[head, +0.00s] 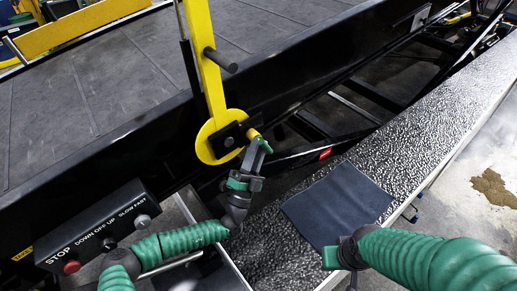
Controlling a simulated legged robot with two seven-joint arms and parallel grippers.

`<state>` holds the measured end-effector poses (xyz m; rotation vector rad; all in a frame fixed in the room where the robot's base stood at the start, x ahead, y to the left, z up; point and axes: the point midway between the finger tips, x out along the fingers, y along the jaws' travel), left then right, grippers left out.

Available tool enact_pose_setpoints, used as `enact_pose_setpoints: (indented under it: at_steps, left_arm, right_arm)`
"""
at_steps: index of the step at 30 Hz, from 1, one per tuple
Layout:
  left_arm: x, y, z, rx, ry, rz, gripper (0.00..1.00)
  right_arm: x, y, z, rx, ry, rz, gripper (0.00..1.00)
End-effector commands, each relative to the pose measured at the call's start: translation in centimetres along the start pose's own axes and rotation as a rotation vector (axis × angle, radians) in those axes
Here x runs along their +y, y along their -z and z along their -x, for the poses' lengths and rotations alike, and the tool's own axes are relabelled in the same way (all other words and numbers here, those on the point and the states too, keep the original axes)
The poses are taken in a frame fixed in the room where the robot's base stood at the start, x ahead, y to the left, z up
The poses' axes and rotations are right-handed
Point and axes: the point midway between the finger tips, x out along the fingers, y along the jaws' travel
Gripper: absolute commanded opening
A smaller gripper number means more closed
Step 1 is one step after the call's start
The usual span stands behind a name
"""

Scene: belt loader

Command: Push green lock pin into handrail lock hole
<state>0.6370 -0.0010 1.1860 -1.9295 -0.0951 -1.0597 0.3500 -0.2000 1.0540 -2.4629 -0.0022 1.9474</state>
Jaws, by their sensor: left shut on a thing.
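The yellow handrail (209,75) stands upright, with a round yellow plate (207,144) and a black block at its foot. My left gripper (260,143) is at the right side of this black block, shut on a small yellow-green piece, which looks like the lock pin (253,134). The pin's end is close to the block; I cannot tell whether it is inside the hole. The lock hole itself is hidden. My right gripper (340,256) is low at the right, over the textured metal walkway, and its fingers are not clear.
A black control box (95,235) with a red stop button (72,267) is at lower left. A black peg (220,60) sticks out from the handrail. The dark belt (90,100) lies behind the black side rail. A dark mat (338,205) lies on the metal walkway (420,130).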

Motion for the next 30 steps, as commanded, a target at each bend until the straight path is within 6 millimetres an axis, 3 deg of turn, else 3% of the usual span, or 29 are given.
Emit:
enact_pose_setpoints:
  at_steps: [10,11,17,30]
  left_arm:
    - [-0.5,-0.1,-0.2,-0.009,0.011,-0.006,0.0]
    - [-0.5,-0.1,-0.2,-0.009,0.011,-0.006,0.25]
    - [-0.4,0.0,-0.1,-0.007,0.008,-0.005,0.49]
    - [0.5,0.3,1.0,-0.002,0.003,-0.001,0.49]
  right_arm:
    - [0.0,0.1,0.2,0.0,0.0,0.0,0.0]
    - [0.0,0.1,0.2,0.0,0.0,0.0,0.0]
    - [0.0,0.1,0.2,0.0,0.0,0.0,0.0]
    - [0.0,-0.1,-0.6,0.0,0.0,0.0,0.0]
